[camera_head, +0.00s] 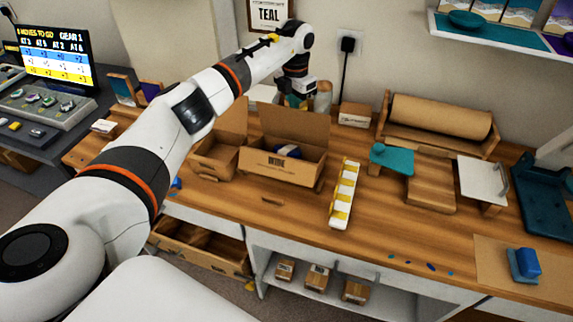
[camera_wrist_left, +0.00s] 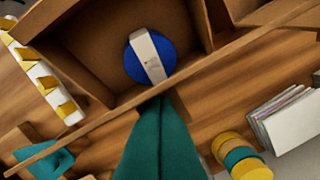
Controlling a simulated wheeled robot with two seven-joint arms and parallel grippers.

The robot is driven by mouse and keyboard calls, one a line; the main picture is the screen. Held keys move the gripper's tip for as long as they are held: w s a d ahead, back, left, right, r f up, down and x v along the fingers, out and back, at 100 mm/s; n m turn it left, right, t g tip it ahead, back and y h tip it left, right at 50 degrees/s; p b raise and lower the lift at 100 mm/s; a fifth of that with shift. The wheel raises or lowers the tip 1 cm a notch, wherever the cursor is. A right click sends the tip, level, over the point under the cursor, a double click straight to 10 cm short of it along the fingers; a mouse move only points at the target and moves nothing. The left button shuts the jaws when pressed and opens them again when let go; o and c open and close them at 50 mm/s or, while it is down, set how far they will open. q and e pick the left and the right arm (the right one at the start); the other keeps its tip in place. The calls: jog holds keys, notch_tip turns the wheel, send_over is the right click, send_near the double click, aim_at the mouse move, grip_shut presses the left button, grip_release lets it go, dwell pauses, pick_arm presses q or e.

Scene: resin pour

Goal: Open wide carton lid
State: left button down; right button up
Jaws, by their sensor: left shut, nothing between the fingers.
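The wide carton (camera_head: 282,168) stands on the wooden bench with its lid (camera_head: 295,130) raised roughly upright at the back. A blue round item with a pale band (camera_head: 287,152) lies inside; it also shows in the left wrist view (camera_wrist_left: 150,58). My left gripper (camera_head: 296,98) is above and behind the lid. In the left wrist view its teal fingers (camera_wrist_left: 157,102) are together and empty, with their tips close to the lid's edge (camera_wrist_left: 190,72). I cannot tell whether they touch it. My right gripper is not in view.
A smaller open carton (camera_head: 213,160) stands just left. A white-and-yellow strip (camera_head: 344,195) lies to the right, before a teal stand (camera_head: 391,160) and a brown paper roll (camera_head: 440,115). Yellow and teal discs (camera_wrist_left: 240,158) and a stack of sheets (camera_wrist_left: 285,120) are near my fingers.

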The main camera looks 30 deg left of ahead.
pick_arm(q)
jog(key=shift+w+f, duration=0.2)
jog(key=shift+w, duration=0.25)
jog(key=shift+w+a+f+b, duration=0.1)
jog(key=shift+w+f+b, duration=0.05)
jog(key=shift+w+b, duration=0.3)
jog(key=shift+w+a+f+b, duration=0.1)
jog(key=shift+w+b, duration=0.15)
jog(key=shift+b, duration=0.25)
jog(key=shift+w+a, duration=0.1)
jog(key=shift+w, duration=0.3)
jog(key=shift+r, duration=0.1)
notch_tip(320, 180, up, 9)
jog(key=p, duration=0.7)
